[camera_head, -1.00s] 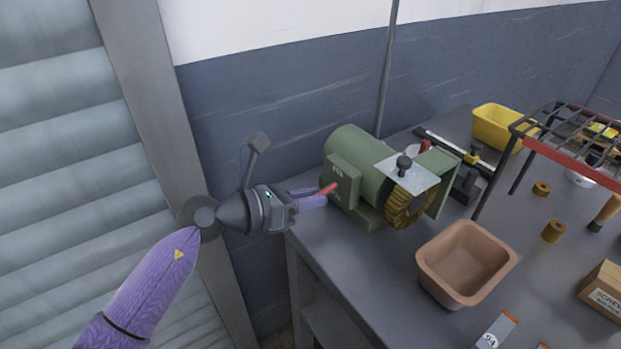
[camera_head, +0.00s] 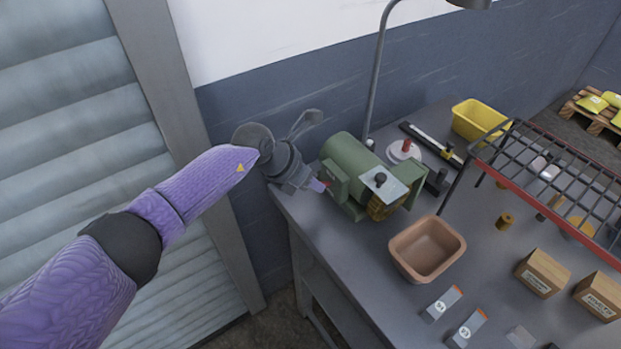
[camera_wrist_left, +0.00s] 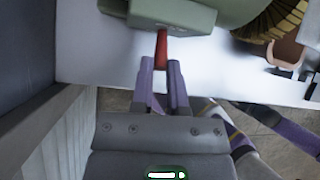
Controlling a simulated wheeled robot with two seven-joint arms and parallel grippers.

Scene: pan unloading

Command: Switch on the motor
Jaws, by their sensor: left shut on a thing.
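The motor (camera_head: 346,165) is a green bench machine with a brass-coloured wire wheel (camera_head: 381,207) and a clear shield, at the left end of the grey bench. Its switch box (camera_head: 335,181) faces my left arm. In the left wrist view a red switch lever (camera_wrist_left: 161,48) sticks out from the green switch box (camera_wrist_left: 172,15). My left gripper (camera_head: 322,187) is at the box, and in the left wrist view its purple fingers (camera_wrist_left: 161,72) are shut on the lever's end. In the head view the lever is mostly hidden by the fingers. My right gripper is not identifiable in these views.
A brown bin (camera_head: 427,249) stands in front of the motor. A yellow bin (camera_head: 480,120) and a wire rack (camera_head: 550,175) stand to the right. Small boxes (camera_head: 543,273) lie further right. A lamp pole (camera_head: 376,80) rises behind the motor. A shutter (camera_head: 60,130) is at the left.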

